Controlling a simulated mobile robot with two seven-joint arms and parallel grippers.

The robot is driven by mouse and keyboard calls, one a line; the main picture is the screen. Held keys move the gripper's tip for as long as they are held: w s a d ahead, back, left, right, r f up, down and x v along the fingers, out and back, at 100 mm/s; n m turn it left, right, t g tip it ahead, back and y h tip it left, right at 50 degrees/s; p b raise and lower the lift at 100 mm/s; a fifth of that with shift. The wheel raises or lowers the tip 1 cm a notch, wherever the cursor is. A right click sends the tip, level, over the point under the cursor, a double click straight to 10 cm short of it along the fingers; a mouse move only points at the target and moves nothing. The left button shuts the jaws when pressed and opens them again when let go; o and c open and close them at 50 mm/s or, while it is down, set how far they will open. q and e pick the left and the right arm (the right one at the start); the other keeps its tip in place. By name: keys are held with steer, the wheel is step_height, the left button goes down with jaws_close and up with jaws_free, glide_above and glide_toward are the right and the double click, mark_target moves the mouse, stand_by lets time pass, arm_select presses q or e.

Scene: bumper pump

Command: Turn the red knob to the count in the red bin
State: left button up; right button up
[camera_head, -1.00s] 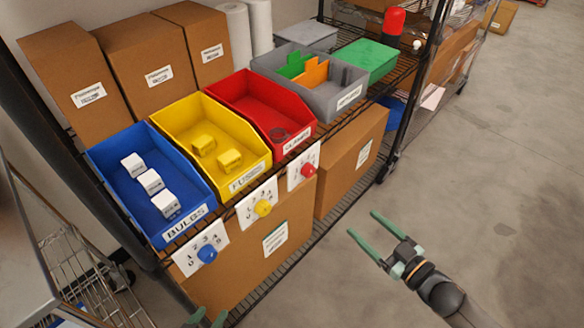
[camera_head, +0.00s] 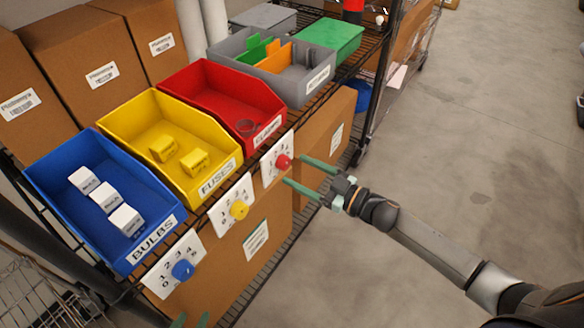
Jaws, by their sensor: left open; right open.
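The red bin (camera_head: 205,87) stands on the shelf between the yellow and grey bins.
The blue bin (camera_head: 50,165) holds three white boxes, with a blue knob (camera_head: 182,270) below. The yellow bin (camera_head: 117,114) holds two yellow blocks, with a yellow knob (camera_head: 239,209) below. Cardboard boxes stand behind and beneath.

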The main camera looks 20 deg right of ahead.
mark_target(284, 163)
steer(key=shift+x, duration=1.45)
jaws_close()
